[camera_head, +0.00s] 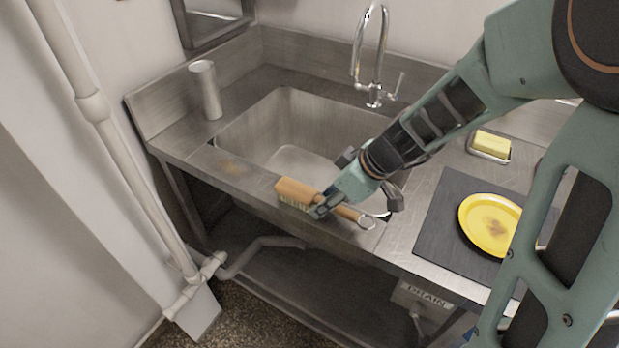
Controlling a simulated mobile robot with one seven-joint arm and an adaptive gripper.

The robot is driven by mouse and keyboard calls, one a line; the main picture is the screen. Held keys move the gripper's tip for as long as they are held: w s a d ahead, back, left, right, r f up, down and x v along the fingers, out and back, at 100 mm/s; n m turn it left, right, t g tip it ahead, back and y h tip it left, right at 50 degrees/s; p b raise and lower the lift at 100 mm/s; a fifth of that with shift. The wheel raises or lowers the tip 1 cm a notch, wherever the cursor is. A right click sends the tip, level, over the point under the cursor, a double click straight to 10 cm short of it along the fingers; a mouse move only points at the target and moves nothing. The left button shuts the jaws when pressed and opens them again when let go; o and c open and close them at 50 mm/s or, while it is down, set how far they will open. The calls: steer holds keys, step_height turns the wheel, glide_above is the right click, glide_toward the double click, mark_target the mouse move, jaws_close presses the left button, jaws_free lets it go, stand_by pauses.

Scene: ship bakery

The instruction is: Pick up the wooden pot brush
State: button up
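The wooden pot brush (297,191) lies along the front rim of the sink, or just above it; I cannot tell which. Its pale bristles face down and toward the front left. Its handle runs to the right and ends in a metal loop (367,223). My gripper (322,205) reaches down from the upper right to the brush, at the join of head and handle. One fingertip shows in front of the brush and overlaps it. The other fingertip is hidden, so I cannot tell whether the gripper is closed on it.
The steel sink (245,128) with a tall tap (374,95) lies behind the brush. A metal cylinder (206,90) stands at the left. A yellow plate (488,226) sits on a dark mat (433,232) at right, near a yellow block (491,145) on a dish. White pipes run at left.

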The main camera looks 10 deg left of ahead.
steer(key=shift+a+f, duration=0.2)
steer(key=shift+f, duration=0.2)
steer(key=c, duration=0.8)
steer(key=shift+w+r, duration=0.1)
steer(key=shift+c, duration=0.2)
